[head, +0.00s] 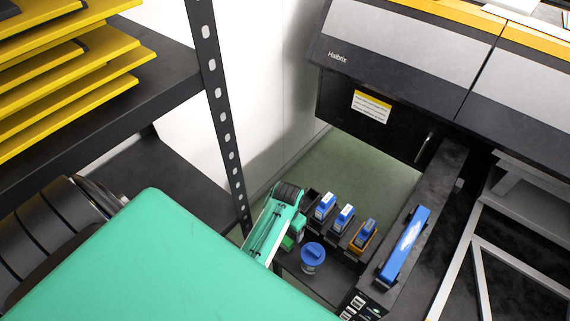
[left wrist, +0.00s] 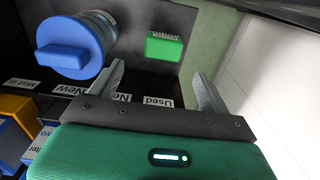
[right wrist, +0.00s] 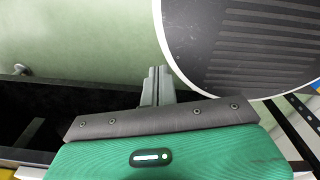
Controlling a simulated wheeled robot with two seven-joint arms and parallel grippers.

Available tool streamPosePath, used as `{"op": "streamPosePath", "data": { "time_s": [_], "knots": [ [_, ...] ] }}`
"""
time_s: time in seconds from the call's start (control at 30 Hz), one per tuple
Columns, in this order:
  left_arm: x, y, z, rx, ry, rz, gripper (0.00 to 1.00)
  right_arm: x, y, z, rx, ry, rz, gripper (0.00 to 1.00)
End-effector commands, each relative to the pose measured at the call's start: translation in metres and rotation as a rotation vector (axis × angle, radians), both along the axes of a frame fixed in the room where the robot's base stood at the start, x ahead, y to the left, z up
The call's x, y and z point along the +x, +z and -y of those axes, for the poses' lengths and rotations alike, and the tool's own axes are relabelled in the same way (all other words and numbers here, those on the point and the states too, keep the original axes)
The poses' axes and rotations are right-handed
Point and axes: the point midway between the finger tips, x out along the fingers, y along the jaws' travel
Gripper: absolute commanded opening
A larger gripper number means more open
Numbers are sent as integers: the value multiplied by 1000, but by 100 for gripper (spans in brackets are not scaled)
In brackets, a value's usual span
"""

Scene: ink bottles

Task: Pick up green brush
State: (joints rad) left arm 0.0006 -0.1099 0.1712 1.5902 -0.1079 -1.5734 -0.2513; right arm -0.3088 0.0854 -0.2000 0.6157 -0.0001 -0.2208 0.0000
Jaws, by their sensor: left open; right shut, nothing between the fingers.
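The green brush (left wrist: 164,47) shows in the left wrist view as a small green block with pale bristles along its top edge. It lies over the dark tray, ahead of my left gripper (left wrist: 160,85). The gripper's two fingers are apart, with nothing between them, and the brush is beyond the tips. In the head view my left arm reaches down to the tray's left end, and a small green patch (head: 287,243) beside it seems to be the brush, partly hidden. My right gripper (right wrist: 157,85) is shut and empty in the right wrist view.
A blue-capped round bottle (head: 313,254) stands close to the brush; it is large in the left wrist view (left wrist: 77,45). Several blue-topped cartridges (head: 343,217) stand behind it. A blue handled tool (head: 405,243) lies right. A shelf post (head: 222,110) rises left, a printer (head: 400,50) behind.

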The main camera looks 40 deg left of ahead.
Motion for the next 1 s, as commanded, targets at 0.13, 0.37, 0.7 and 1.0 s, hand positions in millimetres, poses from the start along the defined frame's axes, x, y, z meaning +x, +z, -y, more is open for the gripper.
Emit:
{"op": "streamPosePath", "data": {
  "time_s": [0.13, 0.37, 0.7, 1.0],
  "knots": [
    [1, -18, -1, 0, 1, 0, 80, -7, 2, 8, -9, -1, -9, 0],
    [-2, -31, -1, 0, 1, -2, 80, 15, 7, 0, 1, -3, 19, 0],
    [-8, -72, -4, 1, 1, 0, 80, 14, 16, -15, 17, -3, 19, 0],
    [-8, -77, -4, 1, 1, 1, 80, 8, 16, -6, 7, 0, 11, 0]
  ]
}}
